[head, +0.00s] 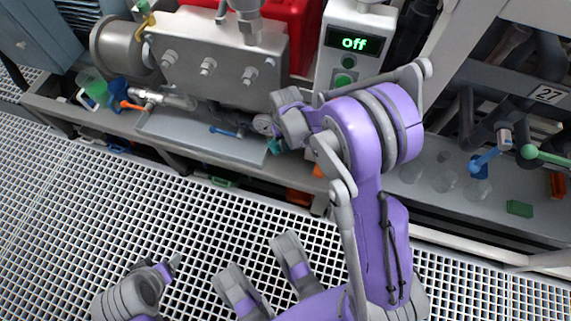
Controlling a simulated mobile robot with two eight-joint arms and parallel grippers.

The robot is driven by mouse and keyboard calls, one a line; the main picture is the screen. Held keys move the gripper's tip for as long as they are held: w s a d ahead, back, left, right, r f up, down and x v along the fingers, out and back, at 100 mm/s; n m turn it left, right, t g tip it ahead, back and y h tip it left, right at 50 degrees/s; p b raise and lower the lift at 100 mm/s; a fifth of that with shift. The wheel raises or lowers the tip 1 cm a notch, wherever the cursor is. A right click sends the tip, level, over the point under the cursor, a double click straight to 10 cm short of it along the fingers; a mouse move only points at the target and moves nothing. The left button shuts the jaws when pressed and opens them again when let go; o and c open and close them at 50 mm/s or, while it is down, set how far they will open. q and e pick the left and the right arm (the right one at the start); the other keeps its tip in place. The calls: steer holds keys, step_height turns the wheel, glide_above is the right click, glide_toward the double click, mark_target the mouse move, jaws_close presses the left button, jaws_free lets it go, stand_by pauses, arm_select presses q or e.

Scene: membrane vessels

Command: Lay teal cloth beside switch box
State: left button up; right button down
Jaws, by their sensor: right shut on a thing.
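The switch box (352,50) is a pale upright unit at the top centre, with a green "off" display and a round green button. My right gripper (272,130) is at the bench, left of and below the switch box, partly hidden by its own purple arm. It is shut on the teal cloth (274,146), of which only a small piece shows at the fingertips. I cannot tell whether the cloth touches the bench. Grey and purple parts of mine show at the bottom left; whether the left gripper there is open or shut is unclear.
A metal vessel block (222,62) with knobs stands left of the switch box, before a red case (292,25). Green (92,86) and blue cups stand at the left. Clear beakers and a green block (519,208) stand right of my arm. Grating floor lies in front.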

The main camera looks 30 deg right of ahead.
steer(key=shift+c, duration=1)
jaws_free()
step_height(320, 180, up, 11)
steer(key=p, duration=0.3)
steer(key=shift+s, duration=0.1)
